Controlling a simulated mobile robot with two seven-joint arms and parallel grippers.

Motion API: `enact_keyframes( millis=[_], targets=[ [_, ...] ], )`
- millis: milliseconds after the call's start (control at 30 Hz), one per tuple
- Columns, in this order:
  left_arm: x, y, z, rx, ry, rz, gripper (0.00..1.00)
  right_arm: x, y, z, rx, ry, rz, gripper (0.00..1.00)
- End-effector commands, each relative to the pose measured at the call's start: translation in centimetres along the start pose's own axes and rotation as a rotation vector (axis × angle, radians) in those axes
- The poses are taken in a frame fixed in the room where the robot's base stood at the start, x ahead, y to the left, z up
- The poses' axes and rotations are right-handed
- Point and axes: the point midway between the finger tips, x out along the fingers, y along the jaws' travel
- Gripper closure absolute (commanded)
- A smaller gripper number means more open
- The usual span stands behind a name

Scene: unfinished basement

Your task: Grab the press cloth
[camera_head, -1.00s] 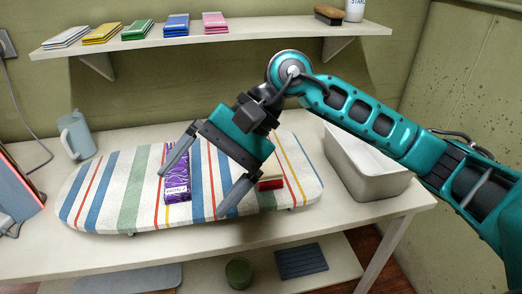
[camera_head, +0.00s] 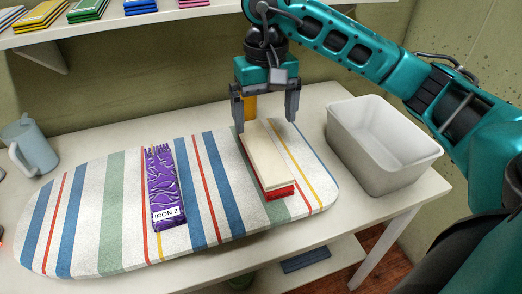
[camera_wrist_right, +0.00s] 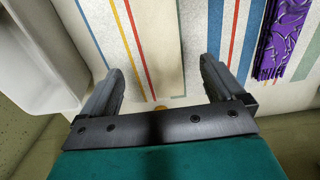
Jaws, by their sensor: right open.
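A flat cream folded piece (camera_head: 268,155), which looks like the press cloth, lies on a red layer (camera_head: 280,193) at the right part of the striped ironing board (camera_head: 112,200). In the wrist view the cream piece (camera_wrist_right: 158,45) extends away between the fingers. My right gripper (camera_head: 265,122) is open at the piece's far end, fingers pointing down, one on each side. I cannot tell whether they touch it. A small orange part shows between the fingers, partly hidden. My left gripper is not in view.
A purple patterned bundle (camera_head: 167,185) with a white label lies left of the cream piece. A deep white bin (camera_head: 385,170) stands close on the right. A grey-blue jug (camera_head: 30,145) is at far left. A shelf (camera_head: 120,20) with folded coloured stacks hangs above.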

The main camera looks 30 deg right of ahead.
Motion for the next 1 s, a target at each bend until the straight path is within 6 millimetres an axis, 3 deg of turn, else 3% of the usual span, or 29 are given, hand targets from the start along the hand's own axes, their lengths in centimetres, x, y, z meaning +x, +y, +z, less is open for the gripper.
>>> enact_keyframes(
  millis=[600,900,1000],
  targets=[
    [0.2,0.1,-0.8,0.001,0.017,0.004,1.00,7.3,-0.2,0.4,0.001,-0.001,-0.002,0.04],
    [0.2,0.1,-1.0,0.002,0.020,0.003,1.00,7.9,-0.2,0.3,0.000,0.001,-0.002,0.04],
    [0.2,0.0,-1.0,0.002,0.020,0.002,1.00,7.8,-0.2,0.3,0.000,0.001,-0.002,0.12]
  ],
)
